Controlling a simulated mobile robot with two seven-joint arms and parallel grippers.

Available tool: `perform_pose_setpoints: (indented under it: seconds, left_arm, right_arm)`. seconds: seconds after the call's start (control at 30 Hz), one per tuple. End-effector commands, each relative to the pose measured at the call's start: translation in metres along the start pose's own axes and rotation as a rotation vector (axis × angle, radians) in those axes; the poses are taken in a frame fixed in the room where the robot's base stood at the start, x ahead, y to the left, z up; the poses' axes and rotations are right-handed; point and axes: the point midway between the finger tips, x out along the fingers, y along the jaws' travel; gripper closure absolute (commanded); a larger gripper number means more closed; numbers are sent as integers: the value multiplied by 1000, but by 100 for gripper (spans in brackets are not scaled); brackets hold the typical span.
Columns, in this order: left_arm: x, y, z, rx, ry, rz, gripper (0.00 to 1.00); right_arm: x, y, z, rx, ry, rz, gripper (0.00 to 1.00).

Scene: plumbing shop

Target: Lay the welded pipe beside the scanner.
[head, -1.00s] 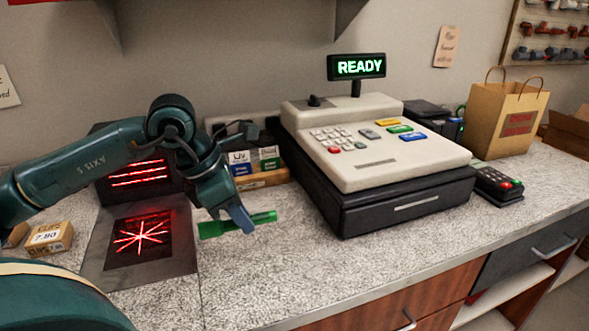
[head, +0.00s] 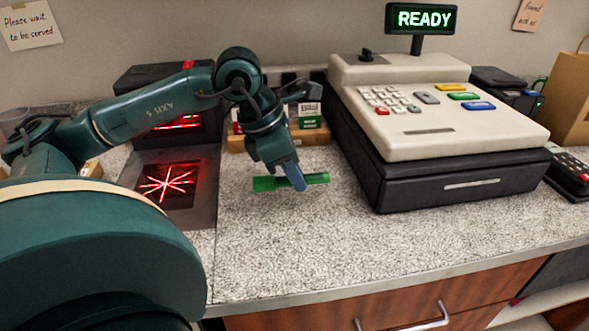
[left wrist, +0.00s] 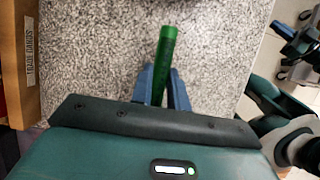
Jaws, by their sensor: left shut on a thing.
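The welded pipe is a green tube (head: 265,184) with a wider left end. My left gripper (head: 293,178) is shut around its middle and holds it level, over or on the speckled counter; I cannot tell whether it touches. In the left wrist view the green pipe (left wrist: 165,52) sticks out between the blue fingers (left wrist: 160,88). The scanner (head: 205,205) is left of the pipe, with a flat plate showing a red star pattern and an upright part behind with red lines. A strip of bare counter lies between pipe and plate.
A cash register (head: 425,140) stands right of the pipe, with a READY display (head: 424,18) above it. A wooden card holder (head: 237,143) is behind the gripper. The counter (head: 290,245) in front is clear up to its front edge, above drawers.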

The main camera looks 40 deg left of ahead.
Motion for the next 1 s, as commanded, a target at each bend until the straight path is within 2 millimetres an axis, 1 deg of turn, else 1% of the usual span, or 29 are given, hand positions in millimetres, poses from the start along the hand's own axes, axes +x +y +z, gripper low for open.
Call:
perform_pose_setpoints:
  seconds: [0.03, 0.17, 0.4, 0.63, 0.9, 0.93, 1.0]
  left_arm:
    - [7, 0, -3, 0, 0, 0, 99]
    - [17, 0, -8, 0, 0, 1, 99]
    - [30, 0, -13, 0, 0, 0, 99]
    - [34, 0, -15, 0, 0, 0, 99]
    - [34, 0, -15, 0, 0, 0, 99]
    - [34, 0, -15, 0, 0, 0, 83]
    - [34, 0, -15, 0, 0, 0, 77]
  right_arm:
    - [2, 1, 2, 6, 10, -1, 100]
    - [4, 2, 6, 11, 24, 1, 100]
    - [-5, 6, 3, -2, 77, 18, 100]
    - [-11, 10, -2, -11, 102, 30, 100]
    - [-13, 10, 0, -13, 97, 28, 100]
    - [-13, 10, 0, -13, 97, 28, 100]
    - [-12, 10, 1, -13, 96, 27, 100]
